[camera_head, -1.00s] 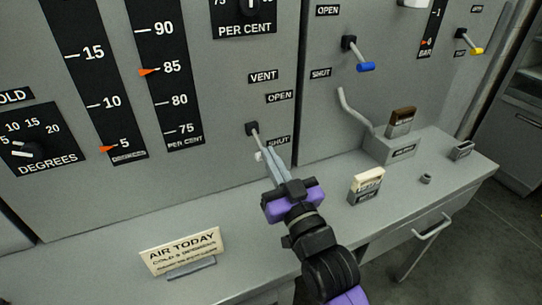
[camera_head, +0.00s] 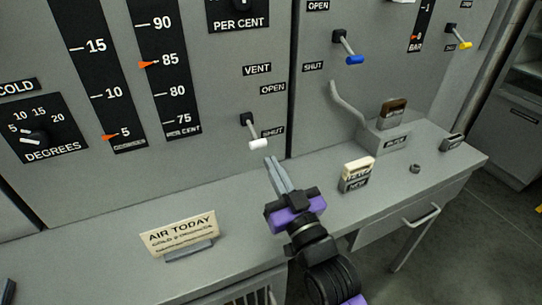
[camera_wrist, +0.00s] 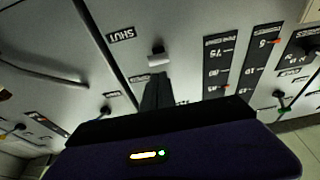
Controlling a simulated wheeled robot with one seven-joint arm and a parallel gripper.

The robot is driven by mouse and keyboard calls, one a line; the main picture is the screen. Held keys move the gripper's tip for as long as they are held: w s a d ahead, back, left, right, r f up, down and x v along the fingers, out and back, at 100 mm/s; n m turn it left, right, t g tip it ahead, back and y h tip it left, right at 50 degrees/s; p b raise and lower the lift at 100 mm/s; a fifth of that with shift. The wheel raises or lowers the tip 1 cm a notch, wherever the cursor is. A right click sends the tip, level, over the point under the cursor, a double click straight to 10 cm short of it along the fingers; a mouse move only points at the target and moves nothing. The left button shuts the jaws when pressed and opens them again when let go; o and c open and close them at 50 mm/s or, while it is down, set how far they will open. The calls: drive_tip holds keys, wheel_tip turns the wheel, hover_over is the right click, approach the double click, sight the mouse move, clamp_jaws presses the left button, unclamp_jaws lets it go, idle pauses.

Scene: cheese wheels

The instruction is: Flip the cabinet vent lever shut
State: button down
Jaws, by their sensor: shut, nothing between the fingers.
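The vent lever (camera_head: 254,134) has a white tip and comes out of a dark pivot on the grey cabinet panel, below the VENT label (camera_head: 257,69). It points down and slightly right, its tip beside the SHUT label (camera_head: 272,132) and below the OPEN label (camera_head: 272,88). My gripper (camera_head: 271,162) is shut and empty, with its fingertips just below and right of the lever's tip, seemingly apart from it. In the wrist view the white lever tip (camera_wrist: 158,60) shows just beyond the fingers (camera_wrist: 156,90).
A blue-tipped lever (camera_head: 349,50) and a yellow-tipped lever (camera_head: 459,38) are on the right panel. A bent grey pipe (camera_head: 345,106) is nearer. An AIR TODAY sign (camera_head: 180,235) and a cream-topped block (camera_head: 357,174) stand on the counter (camera_head: 120,222).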

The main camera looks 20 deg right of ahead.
drive_tip(key=shift+s+f+b, duration=0.2)
drive_tip(key=shift+s+f, duration=0.1)
drive_tip(key=shift+f, duration=0.4)
drive_tip(key=shift+s+f+b, duration=0.15)
drive_tip(key=shift+s+f, duration=0.2)
drive_tip(key=shift+f, duration=0.4)
drive_tip(key=shift+s+f+b, duration=0.2)
drive_tip(key=shift+s+f, duration=0.1)
drive_tip(key=shift+f, duration=0.4)
